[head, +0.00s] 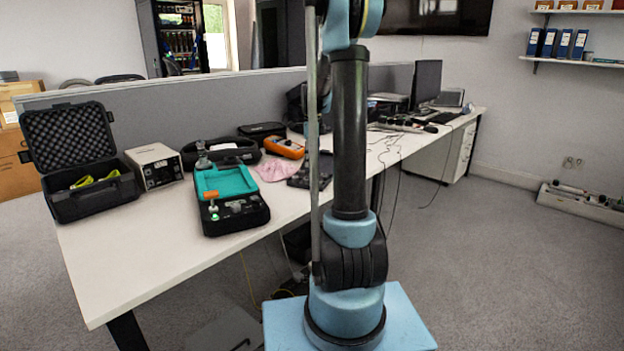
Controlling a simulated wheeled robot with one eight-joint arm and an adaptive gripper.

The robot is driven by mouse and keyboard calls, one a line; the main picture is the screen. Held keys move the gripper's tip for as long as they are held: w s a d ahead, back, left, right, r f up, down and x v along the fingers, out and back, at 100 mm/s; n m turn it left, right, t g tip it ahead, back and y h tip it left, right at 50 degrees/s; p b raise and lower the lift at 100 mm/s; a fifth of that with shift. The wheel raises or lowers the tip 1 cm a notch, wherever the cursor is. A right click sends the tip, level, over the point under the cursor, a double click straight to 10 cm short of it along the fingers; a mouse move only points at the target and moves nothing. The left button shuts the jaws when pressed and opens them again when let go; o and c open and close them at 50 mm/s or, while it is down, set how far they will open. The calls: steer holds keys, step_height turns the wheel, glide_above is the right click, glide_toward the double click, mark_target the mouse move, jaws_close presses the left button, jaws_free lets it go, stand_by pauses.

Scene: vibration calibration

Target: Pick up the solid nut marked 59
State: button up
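I cannot make out a nut marked 59; any marking is too small to read in the head view. A black and teal device (232,184) lies on the white table at the left of my arm. An orange cylindrical piece (211,194) sits on its left side. Small metallic and green parts (214,211) show on its near black panel, too small to identify. A grey knob-like piece (204,160) stands at its far left corner. My arm rises through the middle of the view and leaves at the top. My gripper is out of view.
The white table (130,262) is bare at its near left. An open black case (95,197), a silver box (156,166), an orange meter (284,148) and a pink cloth (272,169) stand around the device. A grey partition (165,112) runs behind.

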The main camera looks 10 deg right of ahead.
mark_target(312, 173)
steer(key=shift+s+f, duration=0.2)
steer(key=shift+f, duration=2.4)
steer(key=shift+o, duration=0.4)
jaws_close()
